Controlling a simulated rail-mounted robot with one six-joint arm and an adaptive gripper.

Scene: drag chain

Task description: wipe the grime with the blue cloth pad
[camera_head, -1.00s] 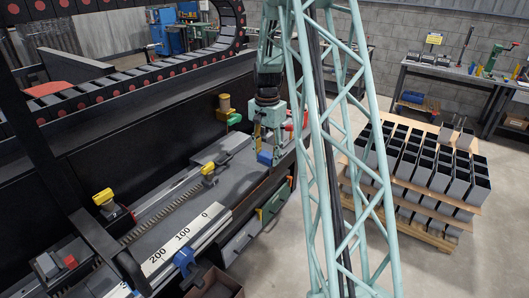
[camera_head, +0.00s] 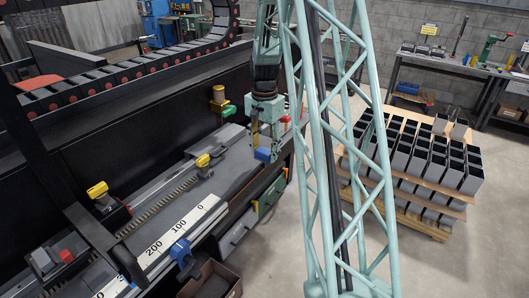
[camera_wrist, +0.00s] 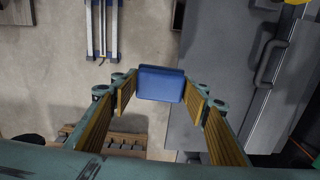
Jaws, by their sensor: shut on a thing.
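The blue cloth pad (camera_head: 262,154) is held at the end of my gripper (camera_head: 265,142), beside the right part of the long grey bench (camera_head: 205,192). In the wrist view the blue pad (camera_wrist: 161,84) sits between the two ribbed yellow fingers of my gripper (camera_wrist: 162,92). The fingers are shut on its two sides. Beneath the pad, this view shows concrete floor on the left and a grey surface with a handle on the right. Whether the pad touches anything below cannot be told. I cannot make out the grime in either view.
The bench carries yellow-topped clamps (camera_head: 97,190), a spring-like rod (camera_head: 160,203) and a white scale (camera_head: 180,237). A post with a green part (camera_head: 225,111) stands behind. A black drag chain (camera_head: 130,70) runs above. A pallet of grey boxes (camera_head: 410,150) stands right, with clear floor between.

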